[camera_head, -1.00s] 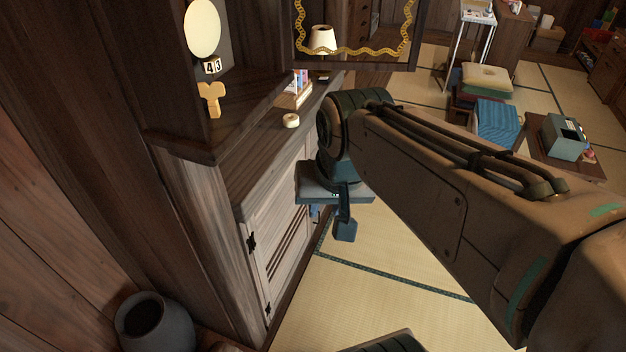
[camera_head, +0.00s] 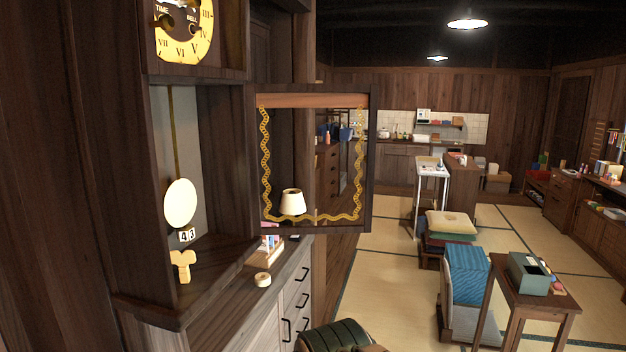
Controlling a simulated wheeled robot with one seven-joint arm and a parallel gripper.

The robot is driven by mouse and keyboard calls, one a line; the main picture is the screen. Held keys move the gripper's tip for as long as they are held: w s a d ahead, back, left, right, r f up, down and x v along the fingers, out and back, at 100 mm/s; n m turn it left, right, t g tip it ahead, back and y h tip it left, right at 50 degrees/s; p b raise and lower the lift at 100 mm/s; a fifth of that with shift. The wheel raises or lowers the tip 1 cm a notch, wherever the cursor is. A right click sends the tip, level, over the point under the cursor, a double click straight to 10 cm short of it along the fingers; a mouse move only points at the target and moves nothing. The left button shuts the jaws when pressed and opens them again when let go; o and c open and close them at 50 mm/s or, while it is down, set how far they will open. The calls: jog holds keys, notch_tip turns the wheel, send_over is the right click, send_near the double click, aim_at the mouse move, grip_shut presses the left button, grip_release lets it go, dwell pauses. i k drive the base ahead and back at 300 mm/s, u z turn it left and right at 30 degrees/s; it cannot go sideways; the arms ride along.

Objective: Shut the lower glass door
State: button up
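The lower glass door (camera_head: 369,160) belongs to the tall wooden clock (camera_head: 194,45) at the left. It has a dark wooden frame and a wavy gold border on its glass. It stands open, swung out to the right of the clock's lower compartment. Inside that compartment show the pale round pendulum (camera_head: 180,204), a card reading 43 (camera_head: 187,236) and a yellow key-shaped piece (camera_head: 183,266). My gripper is out of view.
A wooden cabinet with black handles (camera_head: 303,274) stands below and behind the door, with a small round cream item (camera_head: 262,280) and books on top. A small table with a grey-green box (camera_head: 529,274) stands right.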

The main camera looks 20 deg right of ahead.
aim_at(283, 95)
jog(key=z, duration=0.05)
jog(key=k, duration=0.85)
jog(key=z, duration=1.2)
jog(key=i, duration=3.85)
jog(key=u, duration=4.3)
jog(key=i, duration=0.4)
jog(key=u, duration=0.1)
